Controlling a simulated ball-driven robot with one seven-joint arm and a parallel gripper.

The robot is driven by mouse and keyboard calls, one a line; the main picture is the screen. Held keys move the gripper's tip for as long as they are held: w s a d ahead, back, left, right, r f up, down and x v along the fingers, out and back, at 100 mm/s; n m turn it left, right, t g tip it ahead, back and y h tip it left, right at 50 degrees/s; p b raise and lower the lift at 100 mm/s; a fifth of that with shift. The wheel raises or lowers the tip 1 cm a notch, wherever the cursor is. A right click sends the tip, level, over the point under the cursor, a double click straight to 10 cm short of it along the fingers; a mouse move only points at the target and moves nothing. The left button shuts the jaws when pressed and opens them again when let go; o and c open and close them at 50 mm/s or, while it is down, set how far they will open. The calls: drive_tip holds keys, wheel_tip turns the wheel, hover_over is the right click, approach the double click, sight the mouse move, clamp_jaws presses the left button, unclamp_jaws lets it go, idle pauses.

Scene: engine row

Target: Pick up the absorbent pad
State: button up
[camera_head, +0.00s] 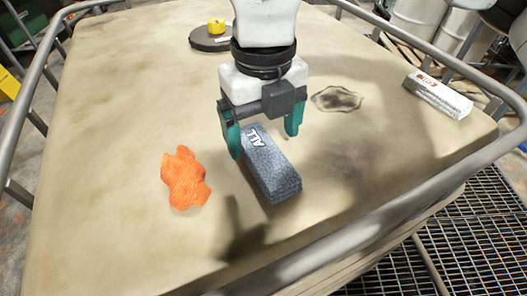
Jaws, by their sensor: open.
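The gripper holds nothing. I cannot tell how high the fingertips are above the table.
A crumpled orange cloth (186,179) lies left of the pad. A white printed box (438,95) is at the right. A dark round disc (206,43) with a yellow item (216,26) is at the back. A metal rail (350,243) borders the tabletop (110,150).

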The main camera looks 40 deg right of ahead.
sight(264, 153)
drive_tip(key=shift+s+f+p, duration=0.1)
drive_tip(key=shift+f+p, duration=0.45)
drive_tip(key=shift+f, duration=1.65)
drive_tip(key=c, duration=1.1)
drive_tip(key=shift+c, duration=0.2)
wheel_tip(264, 153, up, 10)
drive_tip(key=b, duration=0.2)
